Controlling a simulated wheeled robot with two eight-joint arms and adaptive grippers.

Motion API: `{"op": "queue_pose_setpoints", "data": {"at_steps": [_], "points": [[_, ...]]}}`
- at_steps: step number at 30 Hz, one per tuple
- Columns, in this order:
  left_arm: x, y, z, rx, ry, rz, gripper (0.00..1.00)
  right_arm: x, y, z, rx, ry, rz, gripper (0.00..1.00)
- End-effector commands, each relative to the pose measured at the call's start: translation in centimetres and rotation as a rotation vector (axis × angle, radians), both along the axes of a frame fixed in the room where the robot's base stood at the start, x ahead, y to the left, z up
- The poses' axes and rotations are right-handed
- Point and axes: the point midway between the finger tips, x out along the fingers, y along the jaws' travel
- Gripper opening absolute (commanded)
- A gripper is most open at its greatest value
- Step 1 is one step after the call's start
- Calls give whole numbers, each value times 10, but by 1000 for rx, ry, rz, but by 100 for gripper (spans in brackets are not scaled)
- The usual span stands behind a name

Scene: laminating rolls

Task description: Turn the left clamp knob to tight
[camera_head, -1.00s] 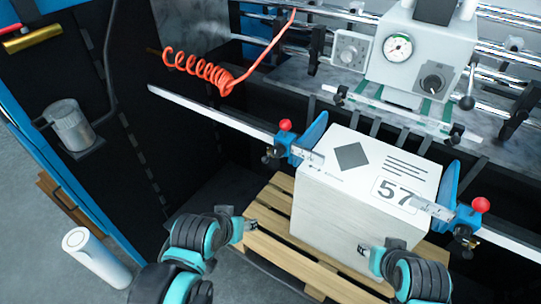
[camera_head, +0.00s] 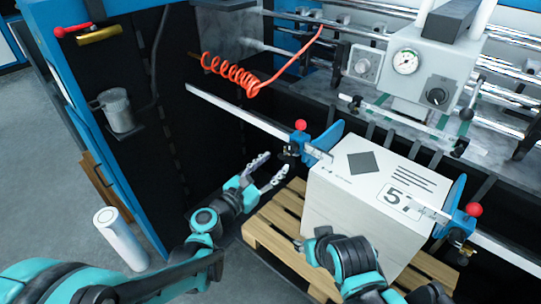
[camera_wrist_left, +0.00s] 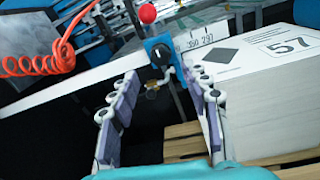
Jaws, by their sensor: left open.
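The left clamp (camera_head: 325,140) is a blue fitting with a red ball (camera_head: 301,125) on the rail, by the stack's left corner. In the left wrist view, its blue block carries a black round knob (camera_wrist_left: 160,55) with a pale mark. A brass-coloured piece (camera_wrist_left: 152,88) hangs below it. My left gripper (camera_head: 274,168) is open and empty, just below and left of the clamp. In the wrist view its fingers (camera_wrist_left: 160,100) spread either side of the knob's line, apart from it. My right gripper (camera_head: 300,246) is low before the stack; its fingers are mostly hidden.
The white stack marked 57 (camera_head: 345,208) stands on a wooden pallet (camera_head: 262,238), close to the left gripper's right. The steel rail (camera_head: 230,108) crosses behind. An orange coiled hose (camera_head: 230,75) hangs above. The right clamp (camera_head: 465,222) is at the stack's other side.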

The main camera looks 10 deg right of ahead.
Motion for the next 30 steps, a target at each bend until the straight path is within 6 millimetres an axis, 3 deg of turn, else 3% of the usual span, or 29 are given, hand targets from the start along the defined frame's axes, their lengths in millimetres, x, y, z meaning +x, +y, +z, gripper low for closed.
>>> {"op": "queue_pose_setpoints", "data": {"at_steps": [12,24,30], "points": [[42,-47,-1,4,-2,-1,47,0,0,-11,0,0,0,40],[48,-54,0,4,-3,0,47,0,0,-12,0,0,0,40],[48,-54,0,4,-3,0,0,0,0,-12,0,0,0,40]]}}
